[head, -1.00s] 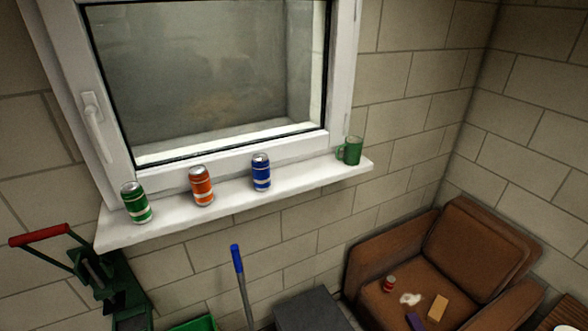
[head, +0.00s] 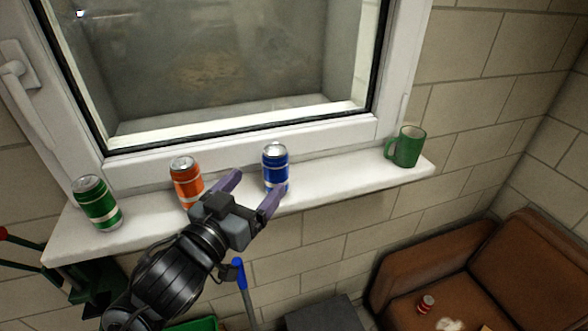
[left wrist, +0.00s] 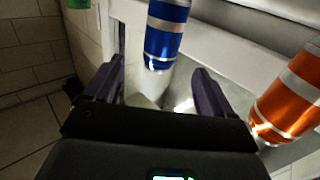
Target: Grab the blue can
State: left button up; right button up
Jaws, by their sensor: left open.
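The blue can (head: 275,170) with silver bands stands upright on the white window sill, between the orange can and the green mug. My left gripper (head: 250,190) is open in front of the sill, its purple fingers pointing toward the blue can. In the head view the right finger overlaps the can's lower edge. In the left wrist view the blue can (left wrist: 166,35) shows ahead, between and beyond the two open fingertips (left wrist: 155,82). Nothing is held. My right gripper is not in view.
An orange can (head: 186,180) stands close on the left of the gripper, and a green can (head: 97,203) farther left. A green mug (head: 406,147) stands on the sill's (head: 340,187) right end. A brown armchair (head: 510,260) is lower right.

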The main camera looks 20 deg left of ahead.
aim_at(277, 181)
pick_arm(q)
jog(key=w, duration=0.3)
jog(key=shift+w+d, duration=0.25)
jog(key=w, duration=0.2)
jog(key=w+p, duration=0.1)
jog(key=w, duration=0.1)
jog(key=shift+w+d+r, duration=0.1)
jog(key=shift+d+r, duration=0.1)
jog(key=shift+d, duration=0.05)
jog(key=shift+w+d+f, duration=0.1)
jog(key=shift+w, duration=0.45)
jog(key=c, duration=1)
